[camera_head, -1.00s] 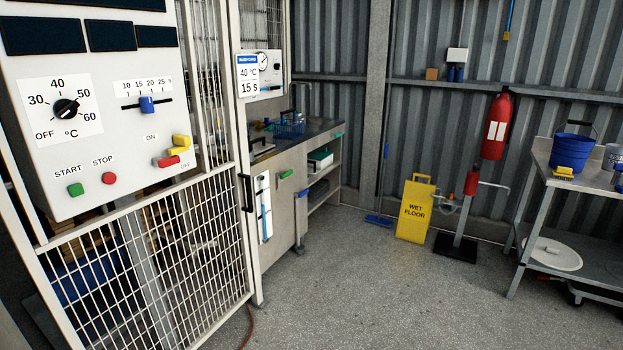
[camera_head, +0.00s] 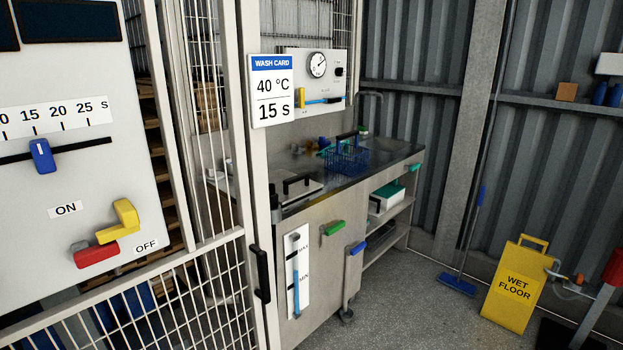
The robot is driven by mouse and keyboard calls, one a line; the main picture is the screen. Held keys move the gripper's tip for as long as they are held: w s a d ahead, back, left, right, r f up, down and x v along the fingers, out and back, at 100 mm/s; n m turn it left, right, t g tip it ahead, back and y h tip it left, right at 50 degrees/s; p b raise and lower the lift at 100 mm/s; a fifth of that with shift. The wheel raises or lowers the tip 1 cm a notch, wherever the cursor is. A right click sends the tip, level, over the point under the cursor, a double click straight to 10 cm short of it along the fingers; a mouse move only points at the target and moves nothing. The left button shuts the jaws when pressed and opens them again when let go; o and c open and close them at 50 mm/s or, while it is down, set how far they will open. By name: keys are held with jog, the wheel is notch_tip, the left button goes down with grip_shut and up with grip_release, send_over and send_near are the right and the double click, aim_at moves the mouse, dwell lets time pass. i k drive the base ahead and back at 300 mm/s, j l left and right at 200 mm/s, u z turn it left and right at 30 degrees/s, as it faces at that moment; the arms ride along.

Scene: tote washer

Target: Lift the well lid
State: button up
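The well lid (camera_head: 289,191) looks like a flat metal plate with a black handle (camera_head: 296,182) on top. It lies on the left part of the steel sink counter (camera_head: 405,153), behind the white mesh fence. My gripper is not in view.
A mesh gate with a black handle (camera_head: 260,273) stands between me and the counter. A control panel (camera_head: 70,180) fills the left. A blue basket (camera_head: 347,160) sits on the counter beyond the lid. A yellow wet floor sign (camera_head: 516,288) stands right; floor between is clear.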

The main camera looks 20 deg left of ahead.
aim_at(282, 178)
jog(key=i+l+u, duration=0.1)
jog(key=i+u, duration=0.25)
jog(key=i, duration=0.15)
jog(key=i+l+u, duration=0.3)
jog(key=i, duration=0.2)
jog(key=i+l+u, duration=0.35)
jog(key=i, duration=0.15)
